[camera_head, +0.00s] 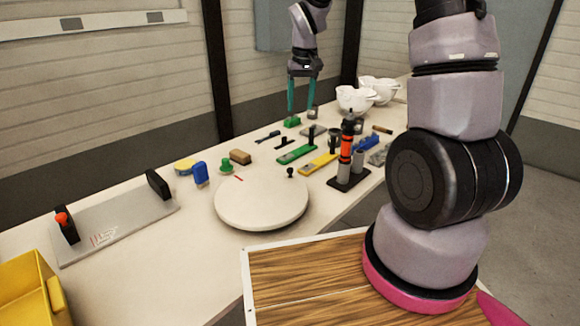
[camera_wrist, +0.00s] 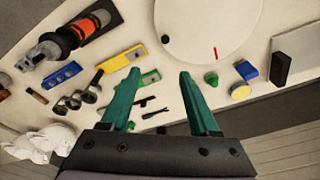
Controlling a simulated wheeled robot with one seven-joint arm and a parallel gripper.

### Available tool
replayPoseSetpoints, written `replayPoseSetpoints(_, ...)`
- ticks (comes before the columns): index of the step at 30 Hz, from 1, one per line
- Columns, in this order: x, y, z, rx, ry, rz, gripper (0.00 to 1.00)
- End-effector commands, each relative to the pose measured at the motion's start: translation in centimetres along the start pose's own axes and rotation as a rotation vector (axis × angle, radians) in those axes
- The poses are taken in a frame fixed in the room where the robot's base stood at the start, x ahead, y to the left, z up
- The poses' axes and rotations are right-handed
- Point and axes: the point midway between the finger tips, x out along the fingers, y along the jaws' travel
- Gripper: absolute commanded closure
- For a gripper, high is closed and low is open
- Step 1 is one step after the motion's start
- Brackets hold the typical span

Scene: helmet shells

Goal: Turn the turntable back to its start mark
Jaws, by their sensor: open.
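The turntable (camera_head: 262,205) is a round, off-white disc lying flat on the bench. A small black knob (camera_head: 290,172) stands near its far right rim; in the wrist view it is a dark dot (camera_wrist: 165,39). A short red mark (camera_head: 238,178) lies at the far left rim, and in the wrist view it is a red line (camera_wrist: 215,53). I cannot tell if it is on the disc or the bench. My gripper (camera_head: 301,108) has teal fingers, spread open and empty, pointing down above the far part of the bench, well beyond the turntable. The wrist view shows both fingers (camera_wrist: 159,73).
Tools and blocks lie between my gripper and the turntable, including a green block (camera_head: 297,153) and a yellow one (camera_head: 318,163). A black-and-orange tool (camera_head: 346,145) stands upright right of the disc. White helmet shells (camera_head: 355,99) sit at the back.

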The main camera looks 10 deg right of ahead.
Motion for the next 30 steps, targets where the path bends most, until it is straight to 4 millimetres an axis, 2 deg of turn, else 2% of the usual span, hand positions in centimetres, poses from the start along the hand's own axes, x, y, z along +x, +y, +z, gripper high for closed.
replayPoseSetpoints(1, 2.6, -0.4, -0.5, -0.023, -0.032, 0.003, 0.38)
replayPoseSetpoints(3, 5.5, -0.7, -1.2, -0.055, -0.063, 0.006, 0.38)
replayPoseSetpoints(6, 9.0, -1.2, -1.7, -0.093, -0.097, 0.009, 0.38)
replayPoseSetpoints(9, 11.6, -1.5, -1.9, -0.119, -0.123, 0.010, 0.38)
replayPoseSetpoints(20, 16.2, -1.8, -1.6, -0.142, -0.147, 0.010, 0.38)
replayPoseSetpoints(30, 22.3, -1.6, -0.8, -0.143, -0.145, 0.010, 0.38)
